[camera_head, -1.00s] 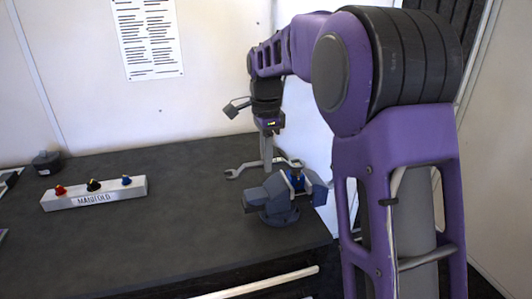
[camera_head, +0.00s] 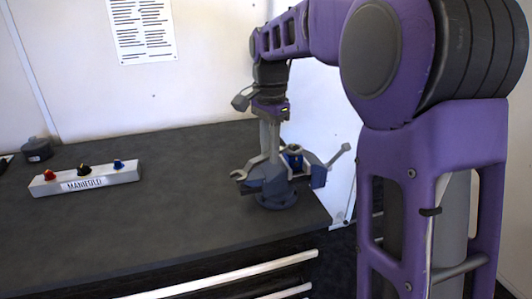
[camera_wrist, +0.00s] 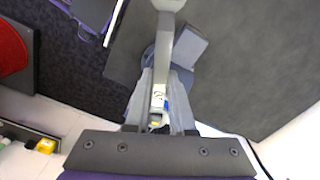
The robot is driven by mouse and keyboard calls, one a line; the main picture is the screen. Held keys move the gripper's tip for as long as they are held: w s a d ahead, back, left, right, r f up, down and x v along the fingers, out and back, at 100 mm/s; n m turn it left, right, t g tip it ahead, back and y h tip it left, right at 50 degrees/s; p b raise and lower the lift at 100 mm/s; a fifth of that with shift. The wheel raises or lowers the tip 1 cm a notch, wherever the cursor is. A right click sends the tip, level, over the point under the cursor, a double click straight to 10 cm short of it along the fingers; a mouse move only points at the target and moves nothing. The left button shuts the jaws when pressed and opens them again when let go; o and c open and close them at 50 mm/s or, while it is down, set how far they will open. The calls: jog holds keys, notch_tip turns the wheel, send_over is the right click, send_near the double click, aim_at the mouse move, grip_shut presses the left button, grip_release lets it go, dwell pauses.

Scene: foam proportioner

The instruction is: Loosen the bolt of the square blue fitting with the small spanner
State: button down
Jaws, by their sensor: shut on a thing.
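A grey spanner (camera_head: 239,174) shows in the head view with its open-ended jaw sticking out left of the vise. My gripper (camera_head: 272,156) is shut on the spanner, its fingers pointing down over the vise's left side. The square blue fitting (camera_head: 294,158) sits upright in the blue-grey vise (camera_head: 278,198), just right of my fingers. Whether the spanner touches the fitting or its bolt is not clear. In the wrist view my gripper (camera_wrist: 161,105) has a grey shaft (camera_wrist: 167,25) beyond its fingers, and a small blue-and-white patch between them. The bolt is not distinguishable.
A white manifold block (camera_head: 110,178) with red, black and blue knobs lies on the dark bench (camera_head: 170,225) at left. A dark round object (camera_head: 37,150) stands behind it. A grey bar (camera_head: 338,156) rises right of the vise. Bench left of the vise is clear.

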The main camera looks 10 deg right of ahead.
jog(key=s+d+n+p, duration=0.25)
jog(key=d+n, duration=0.25)
jog(key=n, duration=0.4)
notch_tip(320, 180, up, 6)
jog(key=m+p, duration=0.1)
jog(key=p, duration=0.2)
jog(key=shift+s+a+m, duration=0.3)
jog(key=shift+a+m, duration=0.1)
jog(key=shift+a, duration=0.05)
dwell(0.7)
